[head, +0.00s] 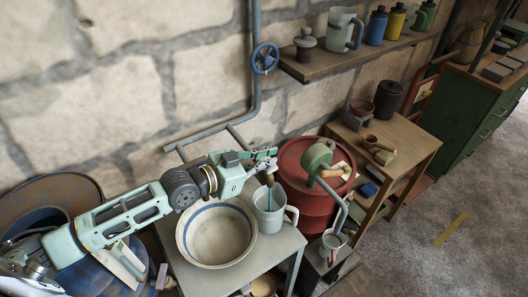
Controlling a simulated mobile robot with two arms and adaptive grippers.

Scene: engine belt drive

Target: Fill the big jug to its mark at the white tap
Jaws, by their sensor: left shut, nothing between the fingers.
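A pale grey jug (263,219) with its handle to the right stands upright on the small table, beside a wide bowl. A thin blue streak (269,197), like running water, drops into its mouth from a dark spout (269,180). The level and any mark inside are too small to tell. My left gripper (268,158) is shut and empty right above the spout. It hides most of the tap there, so I cannot tell the tap's colour or whether the fingers touch it. My right gripper is not in view.
A cream bowl (222,262) with a blue ring fills the table's left part. A red drum (300,205) with a green hand pump (318,157) stands close right, a small jug (333,242) below its spout. A blue valve wheel (264,58) is on the wall pipe.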

